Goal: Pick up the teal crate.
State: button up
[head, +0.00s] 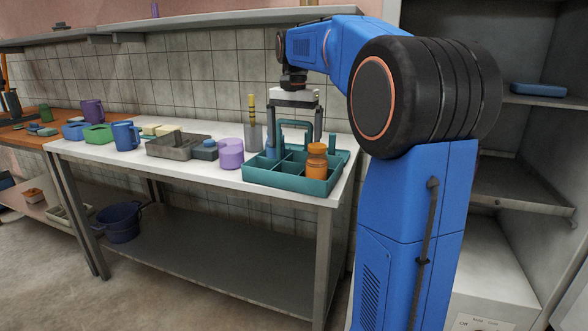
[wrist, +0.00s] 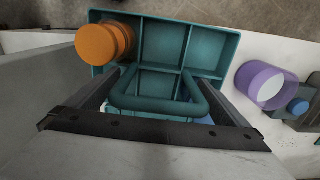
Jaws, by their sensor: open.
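The teal crate (head: 283,181) stands on the right end of the white table. It is divided into compartments and has an upright looped handle (wrist: 158,108). An orange jar (head: 316,162) stands in a front right compartment, and a blue item (head: 271,146) shows at the back left. My gripper (head: 295,138) points down over the crate. In the wrist view its two fingers (wrist: 163,78) are spread, one on each side of the handle. I cannot tell whether either finger touches the handle. The crate rests on the table.
A shelf (head: 180,26) runs along the wall above.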

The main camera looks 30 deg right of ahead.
jog(key=shift+f, duration=1.3)
jog(key=shift+c, duration=0.6)
jog(key=c, duration=1.4)
jog(key=shift+o, duration=0.2)
jog(key=shift+r, duration=0.15)
